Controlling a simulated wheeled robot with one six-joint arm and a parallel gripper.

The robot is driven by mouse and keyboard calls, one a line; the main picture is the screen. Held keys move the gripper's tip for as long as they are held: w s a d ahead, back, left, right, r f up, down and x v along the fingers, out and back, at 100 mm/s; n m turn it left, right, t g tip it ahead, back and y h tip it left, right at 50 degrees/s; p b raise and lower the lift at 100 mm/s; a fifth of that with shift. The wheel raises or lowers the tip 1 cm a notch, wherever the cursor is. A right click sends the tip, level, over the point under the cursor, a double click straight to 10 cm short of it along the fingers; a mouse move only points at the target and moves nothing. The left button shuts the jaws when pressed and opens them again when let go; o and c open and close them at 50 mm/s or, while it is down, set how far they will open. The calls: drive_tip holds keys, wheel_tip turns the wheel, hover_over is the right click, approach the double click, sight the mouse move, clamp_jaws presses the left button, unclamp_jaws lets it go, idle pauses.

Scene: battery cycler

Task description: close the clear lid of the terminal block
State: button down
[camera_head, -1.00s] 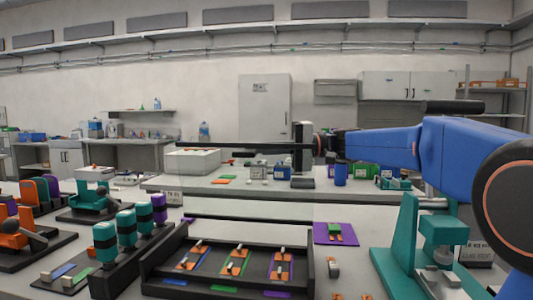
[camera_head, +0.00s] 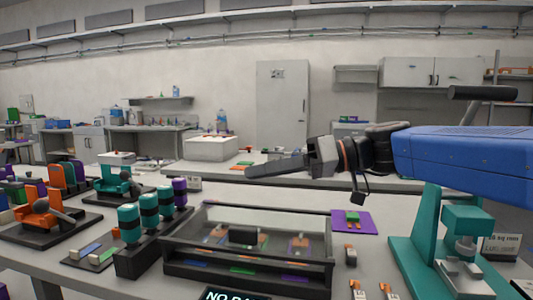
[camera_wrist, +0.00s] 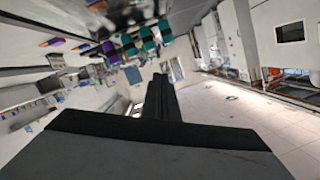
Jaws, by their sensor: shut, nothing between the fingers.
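The terminal block (camera_head: 205,268) is a long black tray in the middle of the bench in the head view. Its clear lid (camera_head: 275,222) lies down over it, with a dark block-shaped handle (camera_head: 243,235) near the middle. Coloured parts show dimly through the lid. I cannot tell whether its front edge touches the block everywhere. My gripper (camera_head: 249,172) is shut and empty, above and behind the lid and apart from it. Its dark fingers also show in the wrist view (camera_wrist: 160,88), pointing away from the block's parts.
Teal cylinders in a black rack (camera_head: 143,258) stand left of the block. A purple plate (camera_head: 352,221) lies at its back right. A teal press (camera_head: 432,225) stands at the right. An orange clamp (camera_head: 42,215) is at the far left. The air above the block is free.

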sight(256, 231)
drive_tip(key=s+f+n, duration=0.1)
drive_tip(key=f, duration=0.1)
drive_tip(key=s+f+n+t, duration=0.1)
drive_tip(key=s+f, duration=0.1)
drive_tip(key=s+f+n, duration=0.1)
drive_tip(key=f, duration=0.1)
drive_tip(key=shift+s+a+f+t+h, duration=0.2)
drive_tip(key=shift+a+f+t+h, duration=0.1)
drive_tip(key=shift+a+f, duration=0.1)
drive_tip(key=shift+s+f, duration=0.2)
drive_tip(key=shift+f, duration=0.35)
drive_tip(key=shift+s+f, duration=0.15)
drive_tip(key=shift+f, duration=0.35)
drive_tip(key=shift+f, duration=0.15)
